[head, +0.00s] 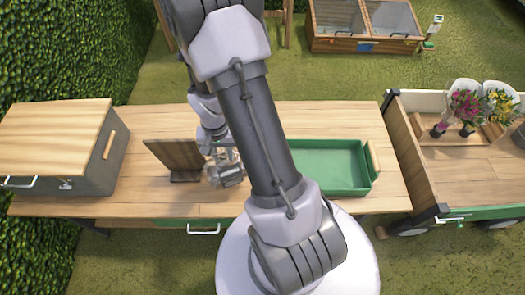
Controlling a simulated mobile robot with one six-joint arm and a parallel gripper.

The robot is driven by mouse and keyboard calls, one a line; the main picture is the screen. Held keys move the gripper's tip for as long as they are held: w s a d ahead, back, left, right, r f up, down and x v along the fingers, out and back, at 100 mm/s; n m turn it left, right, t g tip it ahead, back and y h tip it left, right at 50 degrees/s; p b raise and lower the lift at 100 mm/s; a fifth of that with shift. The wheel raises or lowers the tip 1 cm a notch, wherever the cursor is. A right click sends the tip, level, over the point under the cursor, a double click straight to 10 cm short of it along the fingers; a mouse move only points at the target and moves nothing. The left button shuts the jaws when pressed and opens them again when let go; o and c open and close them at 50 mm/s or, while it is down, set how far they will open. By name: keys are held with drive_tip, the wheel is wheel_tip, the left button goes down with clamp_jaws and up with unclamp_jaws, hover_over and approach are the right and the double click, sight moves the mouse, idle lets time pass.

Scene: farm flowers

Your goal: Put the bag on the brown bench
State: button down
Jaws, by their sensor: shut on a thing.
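My gripper (226,168) is low over the wooden worktop (310,118), left of my arm's large link. It is close to the right edge of a dark brown upright board on a small foot (176,153); I cannot tell whether they touch. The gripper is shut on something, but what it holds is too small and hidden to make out. I cannot pick out a bag in this view. The long worktop is the nearest wooden surface, pale brown; I cannot tell whether it is the brown bench.
A grey box with a wooden lid (55,136) stands at the worktop's left end. A green tray (335,165) lies right of my arm. A cart (478,178) at right carries wrapped flowers (467,106). A glazed wooden frame (365,24) stands behind on grass. A hedge is at left.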

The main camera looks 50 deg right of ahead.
drive_tip(key=s+d+m, duration=0.1)
drive_tip(key=d, duration=0.1)
drive_tip(key=s+d+r+m, duration=0.1)
drive_tip(key=d+m, duration=0.1)
drive_tip(key=s+d+r+m, duration=0.1)
drive_tip(key=d, duration=0.1)
drive_tip(key=shift+r+m, duration=0.15)
drive_tip(key=shift+m, duration=0.15)
drive_tip(key=shift+d+f+b, duration=0.15)
drive_tip(key=shift+f+b, duration=0.2)
drive_tip(key=shift+f, duration=0.05)
wheel_tip(320, 180, down, 9)
drive_tip(key=b, duration=0.3)
drive_tip(key=shift+f+b, duration=0.1)
drive_tip(key=shift+b, duration=0.3)
drive_tip(key=shift+f, duration=0.15)
drive_tip(key=c, duration=1.1)
unclamp_jaws()
drive_tip(key=shift+o, duration=0.2)
